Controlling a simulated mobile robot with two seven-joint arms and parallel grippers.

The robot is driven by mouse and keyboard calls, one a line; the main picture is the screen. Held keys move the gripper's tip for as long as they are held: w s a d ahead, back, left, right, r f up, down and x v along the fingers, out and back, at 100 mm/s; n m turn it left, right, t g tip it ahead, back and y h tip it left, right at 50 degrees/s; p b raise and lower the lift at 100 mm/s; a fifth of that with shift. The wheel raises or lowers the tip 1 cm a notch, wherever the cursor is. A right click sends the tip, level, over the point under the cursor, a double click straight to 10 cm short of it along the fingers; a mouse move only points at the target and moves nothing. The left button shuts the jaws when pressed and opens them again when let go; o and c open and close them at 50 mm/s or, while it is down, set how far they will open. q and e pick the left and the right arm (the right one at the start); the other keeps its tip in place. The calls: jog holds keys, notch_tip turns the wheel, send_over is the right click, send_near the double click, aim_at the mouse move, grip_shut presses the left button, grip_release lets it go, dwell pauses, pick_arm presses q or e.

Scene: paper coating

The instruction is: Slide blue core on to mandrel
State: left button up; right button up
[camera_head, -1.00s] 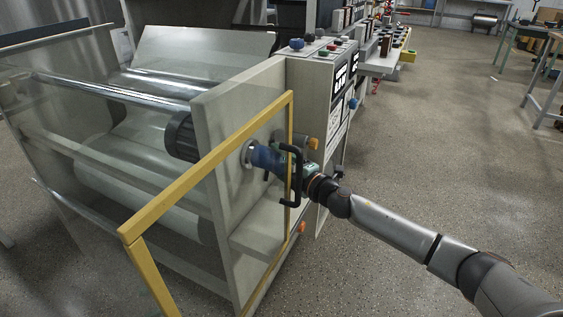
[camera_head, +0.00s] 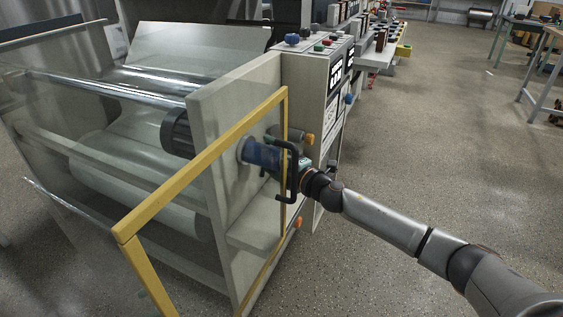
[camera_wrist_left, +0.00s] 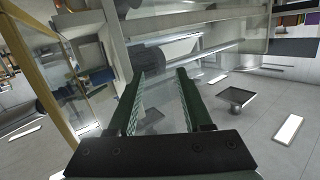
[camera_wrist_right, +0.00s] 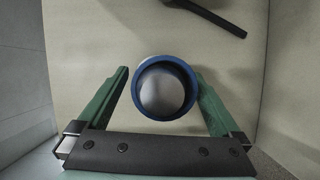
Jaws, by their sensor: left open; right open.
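The blue core (camera_head: 262,155) sits at the outer face of the machine's side panel, with its axis sticking out from that face. In the right wrist view the core (camera_wrist_right: 142,99) shows end-on as a blue ring around a grey rounded end, which looks like the mandrel (camera_wrist_right: 162,92). My right gripper (camera_head: 288,164) is open at the outer end of the core, with its green fingers on either side of it. I cannot tell if they touch it. My left gripper (camera_wrist_left: 161,74) is open and empty. It is out of the head view.
A yellow frame guard (camera_head: 200,155) with a black handle (camera_head: 292,178) stands in front of the side panel (camera_head: 225,125), close to my right wrist. A control cabinet (camera_head: 312,90) stands behind it. The floor to the right (camera_head: 440,130) is clear.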

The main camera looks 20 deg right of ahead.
jog(key=shift+s+d, duration=0.15)
jog(key=shift+s, duration=0.3)
pick_arm(q)
jog(key=shift+s+f+g, duration=0.2)
jog(key=shift+f+g, duration=0.2)
jog(key=shift+f, duration=0.3)
pick_arm(e)
jog(key=v, duration=1.1)
pick_arm(q)
jog(key=shift+s+f, duration=0.1)
jog(key=shift+f, duration=0.2)
pick_arm(e)
jog(key=shift+s, duration=0.15)
